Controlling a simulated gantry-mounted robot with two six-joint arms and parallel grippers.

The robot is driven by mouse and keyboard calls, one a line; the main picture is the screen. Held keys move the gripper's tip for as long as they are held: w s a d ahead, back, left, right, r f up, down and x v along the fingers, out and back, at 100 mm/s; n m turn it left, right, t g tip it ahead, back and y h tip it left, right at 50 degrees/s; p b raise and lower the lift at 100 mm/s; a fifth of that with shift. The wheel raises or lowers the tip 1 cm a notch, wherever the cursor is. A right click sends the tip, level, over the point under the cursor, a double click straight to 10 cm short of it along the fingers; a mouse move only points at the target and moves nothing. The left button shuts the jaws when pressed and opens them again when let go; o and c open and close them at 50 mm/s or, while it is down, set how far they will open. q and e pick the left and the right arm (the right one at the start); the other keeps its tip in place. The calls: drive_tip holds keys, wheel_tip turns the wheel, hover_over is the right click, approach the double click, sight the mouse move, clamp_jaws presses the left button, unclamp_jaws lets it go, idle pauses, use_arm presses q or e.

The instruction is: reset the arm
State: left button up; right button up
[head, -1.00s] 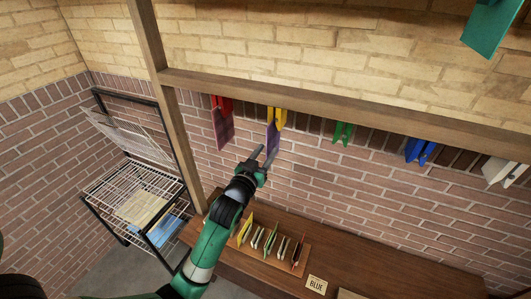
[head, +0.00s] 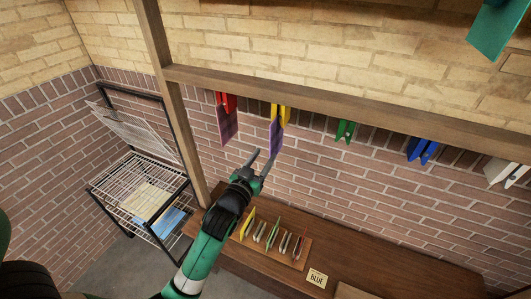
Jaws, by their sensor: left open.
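My left arm, green and black, comes up from the bottom left in the head view. Its left gripper (head: 262,163) is open and empty, in front of the brick wall and just below a purple card (head: 276,137) that hangs from a yellow clip (head: 281,113). The gripper looks apart from the card, though the depth between them is hard to judge. My right gripper is not in view.
A red clip (head: 226,103) holds another purple card (head: 228,127). Green (head: 346,131), blue (head: 422,151) and white (head: 507,172) clips hang along the wooden beam (head: 350,103). Below are a slotted rack (head: 285,258), a BLUE sign (head: 317,279) and a wire rack (head: 128,180).

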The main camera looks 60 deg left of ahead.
use_arm(q)
drive_tip(key=shift+v, duration=1.25)
drive_tip(key=w+d+r+m+t+h, duration=0.15)
drive_tip(key=w+d+r+t, duration=0.25)
drive_tip(key=d+r, duration=0.5)
drive_tip(key=w+d+r+m+t+h, duration=0.15)
drive_tip(key=w+d+r+t, duration=0.35)
drive_tip(key=r, duration=0.8)
drive_tip(key=s+d+r+m+t+h, duration=0.2)
drive_tip(key=s+d+r+m+h, duration=0.1)
drive_tip(key=d+r, duration=0.4)
drive_tip(key=s+d+r+m+t+h, duration=0.2)
drive_tip(key=s+d+r+h, duration=0.3)
drive_tip(key=r, duration=0.7)
drive_tip(key=d+m+h, duration=0.1)
drive_tip(key=d+h, duration=0.1)
drive_tip(key=d, duration=0.1)
drive_tip(key=shift+s+t+h, duration=0.15)
drive_tip(key=shift+t+h, duration=0.25)
